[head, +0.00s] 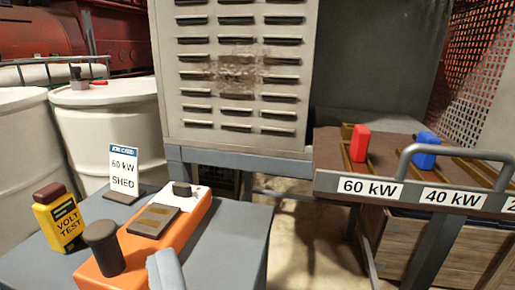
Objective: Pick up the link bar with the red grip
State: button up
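The link bar with the red grip (360,143) is on the brown-topped rack at the right, in the slot above the "60 kW" label. Its red block stands upright; a brass-coloured strip shows beside and below it, and how far the bar runs is unclear. My gripper cannot be made out in the head view. A pale grey rounded piece (166,270) rises from the bottom edge at the orange box; I cannot tell what it is. Nothing is seen touching the red grip.
A blue grip (425,149) stands in the "40 kW" slot. A grey rail handle (455,154) arches at the rack's front right. A grey table (235,245) holds an orange box (190,222), yellow volt tester (58,222) and "60 kW SHED" sign (123,172). A louvred cabinet (237,75) stands behind.

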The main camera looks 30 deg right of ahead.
aim_at(356, 153)
jog(key=z, duration=1.4)
